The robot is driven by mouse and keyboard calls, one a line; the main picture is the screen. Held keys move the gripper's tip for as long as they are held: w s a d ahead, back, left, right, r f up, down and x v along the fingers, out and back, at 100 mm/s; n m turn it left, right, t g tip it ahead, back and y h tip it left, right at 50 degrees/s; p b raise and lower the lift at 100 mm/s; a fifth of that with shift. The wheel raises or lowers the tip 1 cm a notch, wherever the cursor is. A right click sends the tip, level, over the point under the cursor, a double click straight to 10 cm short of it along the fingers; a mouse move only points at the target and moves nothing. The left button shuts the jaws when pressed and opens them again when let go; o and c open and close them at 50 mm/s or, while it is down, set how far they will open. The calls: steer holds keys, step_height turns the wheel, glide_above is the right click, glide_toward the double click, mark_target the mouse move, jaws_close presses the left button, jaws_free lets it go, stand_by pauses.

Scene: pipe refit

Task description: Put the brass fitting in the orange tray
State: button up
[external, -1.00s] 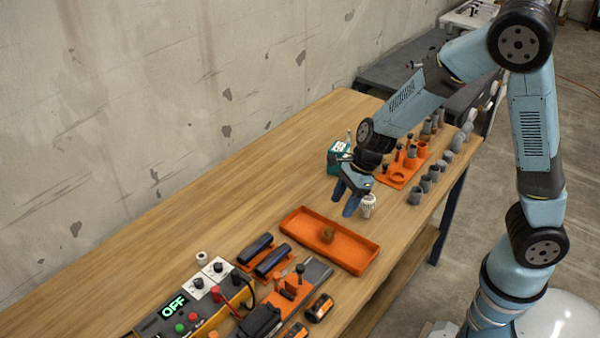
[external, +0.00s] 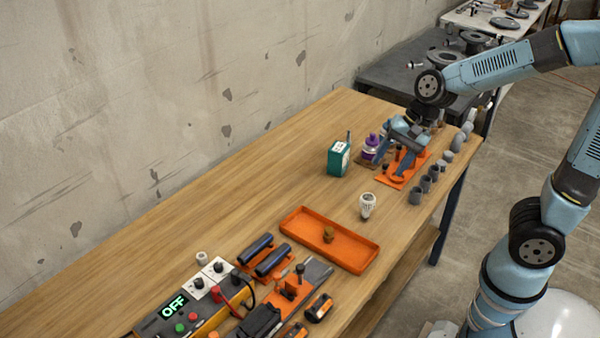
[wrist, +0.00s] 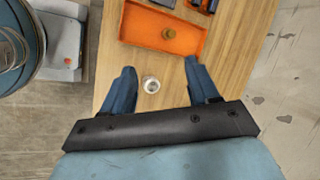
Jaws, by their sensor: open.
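The brass fitting (external: 328,235) lies inside the orange tray (external: 359,259), near its middle, in the external view. In the wrist view the fitting (wrist: 169,33) also shows inside the tray (wrist: 139,31), ahead of the fingertips. My gripper (external: 390,166) is over the orange rack at the far right end of the table, well apart from the tray. In the wrist view my gripper (wrist: 159,66) has its two blue fingers wide apart with nothing between them in its grasp.
A white bulb-like item (external: 367,205) stands between tray and rack. A teal box (external: 338,158) and a purple-capped bottle (external: 370,148) stand near my gripper. Several grey pipe pieces (external: 426,183) line the right edge. A control box (external: 173,306) and tools fill the front left.

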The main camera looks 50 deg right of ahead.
steer(key=s+d+r+n+t+h, duration=0.1)
steer(key=s+d+r+n+h, duration=0.1)
steer(key=s+d+r+n, duration=0.2)
steer(key=s+d+r+n+t+h, duration=0.1)
steer(key=s+d+r+n+h, duration=0.1)
steer(key=s+r+n, duration=0.3)
steer(key=s+d+n, duration=0.1)
steer(key=s+n, duration=0.2)
steer(key=s, duration=0.3)
steer(key=shift+d+t, duration=0.3)
steer(key=shift+d, duration=0.05)
